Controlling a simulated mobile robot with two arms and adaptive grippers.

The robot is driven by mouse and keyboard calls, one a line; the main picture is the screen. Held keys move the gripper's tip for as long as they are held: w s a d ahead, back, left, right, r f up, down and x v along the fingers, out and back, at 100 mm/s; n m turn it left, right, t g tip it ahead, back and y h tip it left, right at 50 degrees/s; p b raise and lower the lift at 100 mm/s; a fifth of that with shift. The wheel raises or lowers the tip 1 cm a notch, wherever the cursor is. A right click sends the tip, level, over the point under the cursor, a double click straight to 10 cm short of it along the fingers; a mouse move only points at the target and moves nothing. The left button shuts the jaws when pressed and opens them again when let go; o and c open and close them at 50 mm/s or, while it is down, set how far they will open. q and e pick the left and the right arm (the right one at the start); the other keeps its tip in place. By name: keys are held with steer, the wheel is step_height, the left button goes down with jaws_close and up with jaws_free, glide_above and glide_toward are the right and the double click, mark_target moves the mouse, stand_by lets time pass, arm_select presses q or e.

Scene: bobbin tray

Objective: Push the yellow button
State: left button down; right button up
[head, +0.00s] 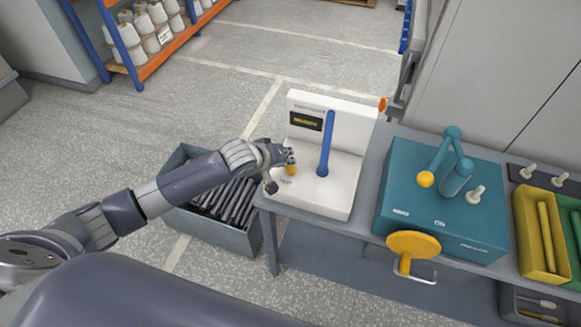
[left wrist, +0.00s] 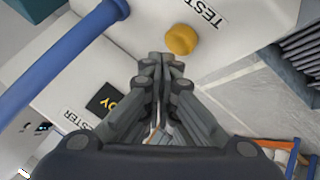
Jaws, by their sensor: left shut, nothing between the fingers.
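The yellow button (head: 290,170) sits on the base of a white tester machine (head: 340,185). It shows clearly in the left wrist view (left wrist: 181,39) as a round yellow knob beside a label reading TEST. My left gripper (head: 277,170) is at the left edge of the tester, close beside the button. In the left wrist view my left gripper (left wrist: 162,62) has its fingers together and empty, with the tips just short of the button in the picture. I cannot tell whether they touch it. My right gripper is not in view.
A blue post (head: 326,145) rises from the tester near the button. A teal machine (head: 425,205) with a yellow ball lever stands to the right on the grey bench. A grey bin (head: 241,238) of dark rods is on the floor under my left arm.

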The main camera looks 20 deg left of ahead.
arm_select(q)
steer(key=shift+f, duration=0.3)
steer(key=shift+f, duration=0.6)
stand_by(0.6)
stand_by(0.3)
steer(key=shift+r+p, duration=0.9)
steer(key=shift+r, duration=0.05)
step_height(320, 180, up, 5)
steer(key=p, duration=0.5)
steer(key=shift+r+p, duration=0.1)
steer(key=shift+p, duration=0.2)
